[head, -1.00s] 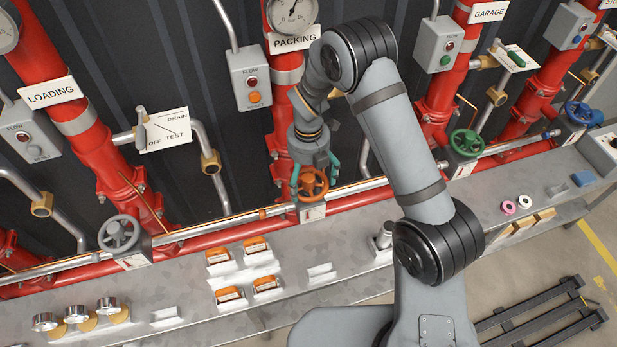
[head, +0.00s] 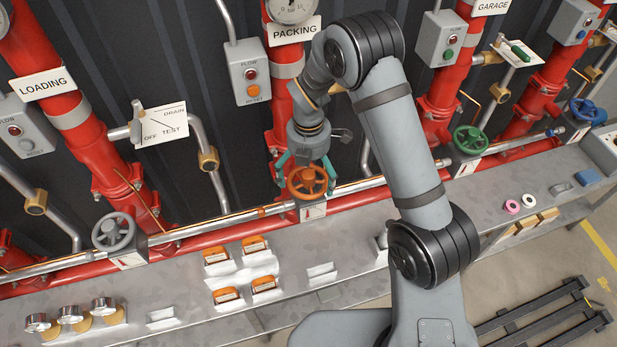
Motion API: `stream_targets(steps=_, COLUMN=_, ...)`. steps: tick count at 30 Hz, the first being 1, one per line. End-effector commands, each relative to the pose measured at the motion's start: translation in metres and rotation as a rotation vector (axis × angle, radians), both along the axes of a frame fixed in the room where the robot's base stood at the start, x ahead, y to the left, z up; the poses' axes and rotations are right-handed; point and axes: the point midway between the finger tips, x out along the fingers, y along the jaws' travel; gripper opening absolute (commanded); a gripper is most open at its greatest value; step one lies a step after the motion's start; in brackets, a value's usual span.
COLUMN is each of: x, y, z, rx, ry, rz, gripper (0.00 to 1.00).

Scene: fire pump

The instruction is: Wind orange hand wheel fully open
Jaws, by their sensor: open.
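The orange hand wheel (head: 307,181) is on the horizontal pipe below the PACKING sign (head: 294,31), with a small white indicator plate (head: 313,211) just under it. My gripper (head: 305,174) is open at the wheel, its teal fingers on the left and right sides of the rim. I cannot tell whether the fingers touch the rim. The plate's marking is too small to read.
A grey hand wheel (head: 114,232) is to the left, a green one (head: 469,140) and a blue one (head: 587,111) to the right. A grey flow box (head: 251,80) hangs above. The bench (head: 190,280) in front holds orange-topped blocks (head: 255,244) and several round gauges (head: 69,315).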

Motion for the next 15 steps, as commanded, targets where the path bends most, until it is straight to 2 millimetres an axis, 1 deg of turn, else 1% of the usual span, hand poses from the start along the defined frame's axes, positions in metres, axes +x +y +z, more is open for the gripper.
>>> stream_targets(steps=2, x=0.0002, y=0.0001, z=-0.0012, rx=0.001, ry=-0.001, rz=-0.054, gripper=1.0)
stream_targets(steps=4, x=0.0, y=0.0001, z=-0.0027, rx=0.001, ry=-0.001, rz=-0.151, gripper=1.0)
stream_targets(steps=9, x=-0.0003, y=0.0001, z=-0.0038, rx=0.001, ry=-0.001, rz=-0.466, gripper=1.0)
stream_targets(steps=12, x=-0.0003, y=0.0006, z=-0.0024, rx=0.001, ry=-0.001, rz=-0.605, gripper=1.0)
stream_targets(steps=15, x=-0.0006, y=-0.0001, z=-0.001, rx=0.0, ry=0.0, rz=-0.682, gripper=1.0)
